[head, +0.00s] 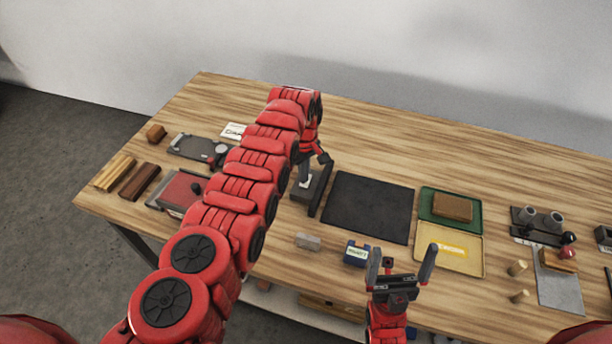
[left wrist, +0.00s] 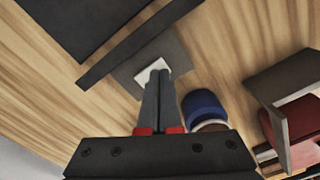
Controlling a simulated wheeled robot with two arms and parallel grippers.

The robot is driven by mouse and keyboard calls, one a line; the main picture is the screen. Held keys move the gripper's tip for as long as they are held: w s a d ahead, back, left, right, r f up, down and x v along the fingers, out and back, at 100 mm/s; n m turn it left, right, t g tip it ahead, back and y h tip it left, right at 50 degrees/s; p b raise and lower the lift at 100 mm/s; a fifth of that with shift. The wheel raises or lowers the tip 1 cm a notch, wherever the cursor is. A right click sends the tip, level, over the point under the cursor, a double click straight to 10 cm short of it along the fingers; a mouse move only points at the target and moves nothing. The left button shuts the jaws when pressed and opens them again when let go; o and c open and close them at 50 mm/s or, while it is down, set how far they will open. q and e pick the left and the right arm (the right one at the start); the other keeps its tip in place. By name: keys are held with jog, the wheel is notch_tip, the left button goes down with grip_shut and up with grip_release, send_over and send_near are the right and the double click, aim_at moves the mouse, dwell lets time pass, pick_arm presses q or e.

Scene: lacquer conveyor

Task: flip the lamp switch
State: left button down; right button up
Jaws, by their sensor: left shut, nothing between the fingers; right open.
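A white switch (left wrist: 151,71) sits on a grey plate (left wrist: 178,56) on the table in the left wrist view. My left gripper (left wrist: 160,78) is shut with nothing in it. Its fingertips point down at the switch and cover part of it; I cannot tell whether they touch. My right gripper (head: 402,258) is open and empty near the table's front edge. No lamp can be clearly made out.
A long dark bar (head: 321,193) and a black mat (head: 368,206) lie right of the plate. A blue round object (left wrist: 203,106) stands close to my left fingers. A grey block (head: 307,241) and blue box (head: 356,253) lie nearer the front. The table's back is clear.

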pick_arm(q)
notch_tip(320, 180, up, 4)
jog(key=p, duration=0.2)
jog(key=shift+f+p, duration=0.1)
jog(key=shift+p, duration=0.2)
jog(key=shift+r+p, duration=0.75)
jog(key=shift+r, duration=0.35)
jog(key=shift+s+f, duration=0.15)
